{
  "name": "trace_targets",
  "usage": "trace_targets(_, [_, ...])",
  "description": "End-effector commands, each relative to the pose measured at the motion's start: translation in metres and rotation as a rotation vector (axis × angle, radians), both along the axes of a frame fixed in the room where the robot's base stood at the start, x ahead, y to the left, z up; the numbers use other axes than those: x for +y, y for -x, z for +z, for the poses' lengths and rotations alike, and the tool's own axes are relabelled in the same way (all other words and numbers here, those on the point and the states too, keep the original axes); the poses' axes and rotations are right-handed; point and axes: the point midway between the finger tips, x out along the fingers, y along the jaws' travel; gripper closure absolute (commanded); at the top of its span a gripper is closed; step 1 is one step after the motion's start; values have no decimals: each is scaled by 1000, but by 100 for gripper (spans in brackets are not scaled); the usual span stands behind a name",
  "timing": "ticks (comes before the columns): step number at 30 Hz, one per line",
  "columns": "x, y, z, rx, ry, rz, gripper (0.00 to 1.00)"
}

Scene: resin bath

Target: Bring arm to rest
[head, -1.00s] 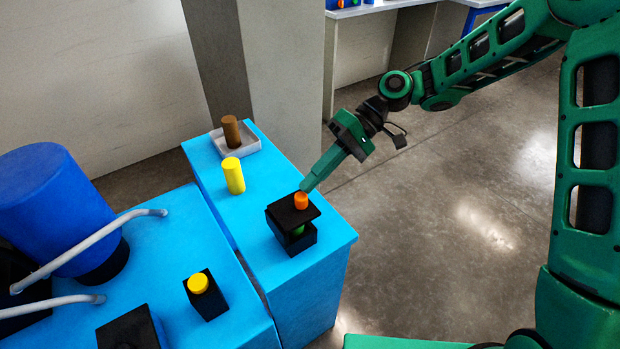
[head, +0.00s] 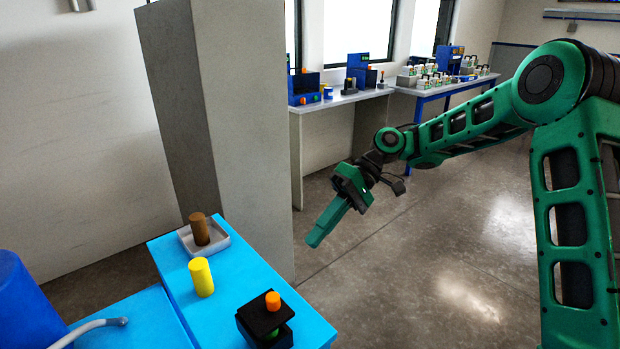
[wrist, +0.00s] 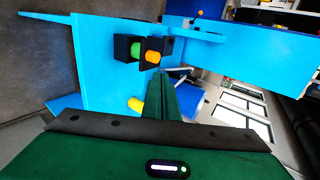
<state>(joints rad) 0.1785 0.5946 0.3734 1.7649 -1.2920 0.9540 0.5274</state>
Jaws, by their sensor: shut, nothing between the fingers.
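My green arm reaches in from the right in the head view. My gripper (head: 314,241) is shut and empty, above the floor to the right of the blue table (head: 312,325) and apart from everything. In the wrist view its closed fingers (wrist: 165,82) point toward the table. A black box (head: 262,327) with an orange knob (head: 272,300) on its lid stands at the table's near end. The wrist view shows the orange knob (wrist: 152,57) and a green piece (wrist: 135,50) at this box.
A yellow cylinder (head: 201,277) stands on the table, with a brown cylinder (head: 199,229) in a grey tray (head: 220,245) behind it. A grey pillar (head: 240,130) rises beyond the table. Benches with equipment (head: 340,99) line the back. The floor on the right is clear.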

Motion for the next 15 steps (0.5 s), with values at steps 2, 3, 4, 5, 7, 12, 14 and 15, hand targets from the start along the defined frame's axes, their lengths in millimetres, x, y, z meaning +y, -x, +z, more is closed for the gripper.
trace_targets(2, [-8,0,-1,-16,45,-31,100])
trace_targets(3, [-14,0,-3,-27,77,-56,100])
trace_targets(4, [-20,0,-4,-36,105,-76,100])
trace_targets(5, [-27,-1,-6,-47,136,-100,100])
trace_targets(7, [-46,-1,-9,-71,210,-159,100])
trace_targets(12, [-102,4,-14,-122,389,-314,100])
trace_targets(14, [-124,9,-14,-136,449,-370,100])
trace_targets(15, [-139,13,-14,-146,487,-409,100])
